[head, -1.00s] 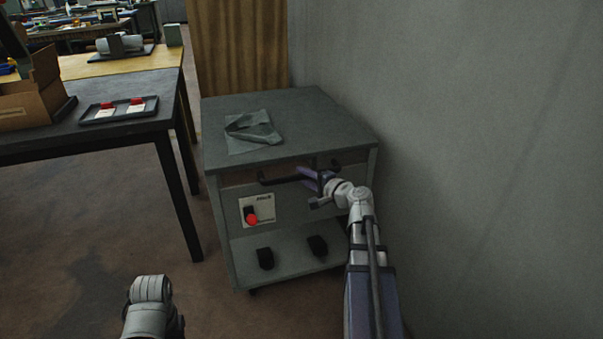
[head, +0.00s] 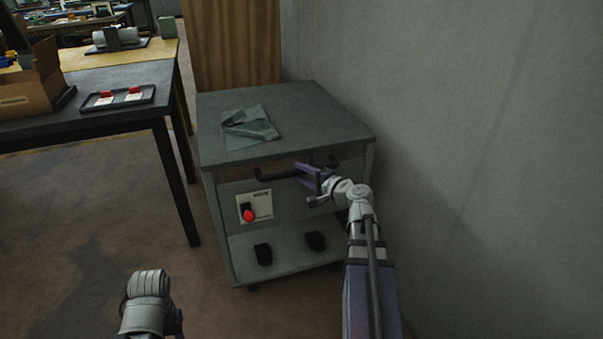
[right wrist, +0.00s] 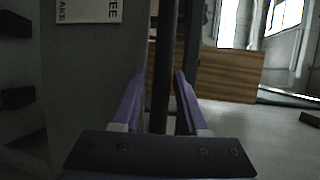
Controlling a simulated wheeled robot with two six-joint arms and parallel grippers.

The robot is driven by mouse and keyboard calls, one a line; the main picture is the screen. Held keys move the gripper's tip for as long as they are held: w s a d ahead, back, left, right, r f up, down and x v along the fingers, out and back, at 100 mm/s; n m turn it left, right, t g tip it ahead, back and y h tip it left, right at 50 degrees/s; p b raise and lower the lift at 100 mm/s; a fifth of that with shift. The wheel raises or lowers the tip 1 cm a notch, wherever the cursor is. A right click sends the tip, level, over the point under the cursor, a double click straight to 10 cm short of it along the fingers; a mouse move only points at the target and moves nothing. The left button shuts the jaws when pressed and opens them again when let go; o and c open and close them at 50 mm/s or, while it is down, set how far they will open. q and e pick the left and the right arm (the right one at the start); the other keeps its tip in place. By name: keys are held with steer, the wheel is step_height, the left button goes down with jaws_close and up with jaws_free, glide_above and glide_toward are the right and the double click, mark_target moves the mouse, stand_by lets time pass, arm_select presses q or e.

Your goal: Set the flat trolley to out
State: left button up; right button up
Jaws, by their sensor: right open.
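The flat trolley (head: 295,110) is a grey cart with a flat top, standing beside the wall. Its black bar handle (head: 275,176) runs across the front under the top. My right gripper (head: 307,173) is at the handle, toward its right part. In the right wrist view the purple fingers of the right gripper (right wrist: 163,82) are apart, with the dark handle bar (right wrist: 161,55) between them. I cannot tell whether they touch it. A red knob (head: 249,216) sits on a white plate on the trolley's front. My left gripper is not seen; only part of my left arm shows.
A dark table (head: 130,121) with a tray (head: 118,98) and cardboard box (head: 28,90) stands left of the trolley. A grey wall (head: 480,150) is close on the right. A wooden panel (head: 235,45) is behind. Two black pedals (head: 263,254) sit low on the trolley. Bare floor lies at lower left.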

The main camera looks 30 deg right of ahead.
steer(key=shift+o, duration=0.9)
steer(key=shift+w, duration=0.1)
steer(key=p+v, duration=0.1)
steer(key=v, duration=0.7)
steer(key=shift+w, duration=0.1)
